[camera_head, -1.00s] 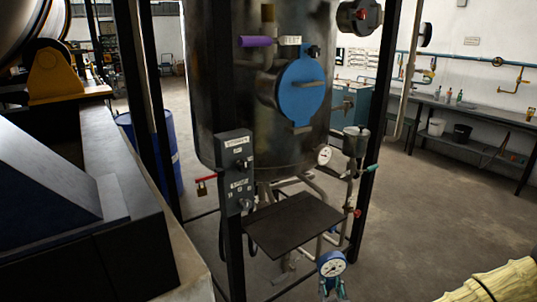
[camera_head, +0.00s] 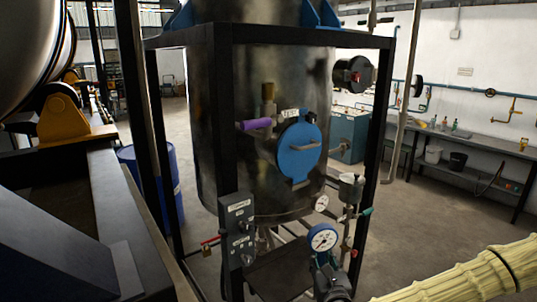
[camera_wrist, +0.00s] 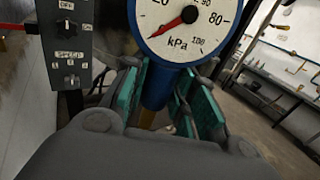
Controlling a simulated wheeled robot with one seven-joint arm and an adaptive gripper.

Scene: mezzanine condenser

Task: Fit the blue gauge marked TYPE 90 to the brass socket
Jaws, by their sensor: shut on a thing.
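The blue-rimmed gauge (camera_head: 323,238) has a white dial and a red needle. It shows large in the wrist view (camera_wrist: 188,22), where the dial reads kPa; I cannot read a TYPE mark. My gripper (camera_head: 326,264) is shut on the gauge's blue lower body, with teal finger pads on both sides in the wrist view (camera_wrist: 163,98). A brass-coloured piece (camera_wrist: 147,118) shows below the blue body, partly hidden by my gripper. The gauge is held upright, in front of the frame in the head view. I cannot make out the brass socket for certain.
A dark tank (camera_head: 225,120) with a blue round door (camera_head: 299,152) stands inside a black frame (camera_head: 222,35). A control box (camera_head: 237,232) is left of the gauge, and a dark shelf (camera_head: 270,275) is behind it. A small white gauge (camera_head: 321,202) and pipework are close by.

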